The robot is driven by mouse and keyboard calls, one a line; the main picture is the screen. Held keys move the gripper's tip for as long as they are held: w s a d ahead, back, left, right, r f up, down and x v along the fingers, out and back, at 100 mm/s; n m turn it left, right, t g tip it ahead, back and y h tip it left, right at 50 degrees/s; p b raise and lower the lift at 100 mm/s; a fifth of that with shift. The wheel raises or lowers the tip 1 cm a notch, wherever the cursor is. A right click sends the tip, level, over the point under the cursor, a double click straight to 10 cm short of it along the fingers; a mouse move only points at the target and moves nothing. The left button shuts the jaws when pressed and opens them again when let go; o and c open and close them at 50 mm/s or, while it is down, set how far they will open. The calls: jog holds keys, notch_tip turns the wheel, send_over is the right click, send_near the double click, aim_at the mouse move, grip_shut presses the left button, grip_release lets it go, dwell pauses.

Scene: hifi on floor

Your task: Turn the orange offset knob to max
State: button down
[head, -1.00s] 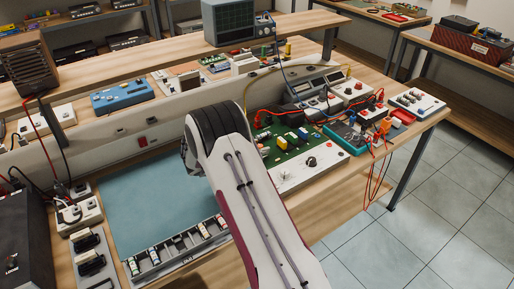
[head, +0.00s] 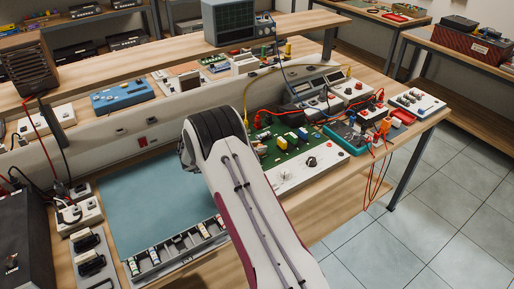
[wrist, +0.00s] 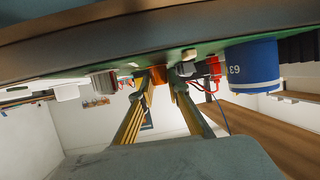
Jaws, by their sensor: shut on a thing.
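In the wrist view, a small orange knob (wrist: 159,72) shows between the two fingertips of my gripper (wrist: 164,82). The fingers are shut on it, one on each side. Its pointer and turn angle cannot be made out. In the head view, my arm hides the orange knob and my gripper. The green circuit board (head: 291,150) with its white front panel (head: 290,178) shows just right of my arm, with a black knob (head: 311,162) on the panel.
A blue capacitor (wrist: 252,65) and red parts (wrist: 215,68) stand close to the fingers. Red and yellow cables cross behind the board. A teal meter (head: 346,138) lies to its right. The blue mat (head: 145,205) left of my arm is mostly clear.

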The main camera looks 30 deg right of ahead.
jog(key=shift+w+m+g+y, duration=0.2)
jog(key=shift+m+g, duration=1.1)
jog(key=shift+g, duration=0.2)
jog(key=shift+w+m+g+y, duration=0.15)
jog(key=shift+m+g+y, duration=0.05)
jog(key=shift+m+g, duration=1.2)
jog(key=c, duration=1.9)
grip_release()
jog(key=shift+v, duration=2.45)
jog(key=shift+r, duration=3.5)
